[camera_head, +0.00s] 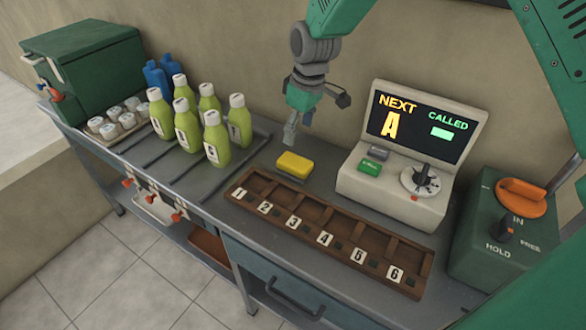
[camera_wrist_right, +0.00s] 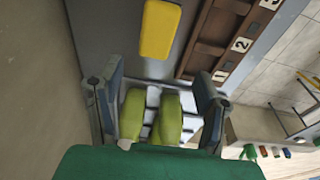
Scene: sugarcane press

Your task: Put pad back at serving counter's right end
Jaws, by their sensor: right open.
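The yellow pad (camera_head: 295,164) lies on the grey counter (camera_head: 262,160), just behind the numbered wooden rack. In the right wrist view the pad (camera_wrist_right: 160,28) is at the top, beyond the fingertips. My right gripper (camera_head: 293,130) hangs just above and behind the pad in the head view, apart from it. In the right wrist view my right gripper (camera_wrist_right: 152,92) has its fingers spread, with nothing held between them. My left gripper does not show.
The wooden rack (camera_head: 330,228) runs along the counter's front. The NEXT/CALLED display console (camera_head: 400,185) and a green HOLD/FREE box (camera_head: 488,245) stand to the right. Several green bottles (camera_head: 217,140) stand to the left, near a green dispenser (camera_head: 85,65).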

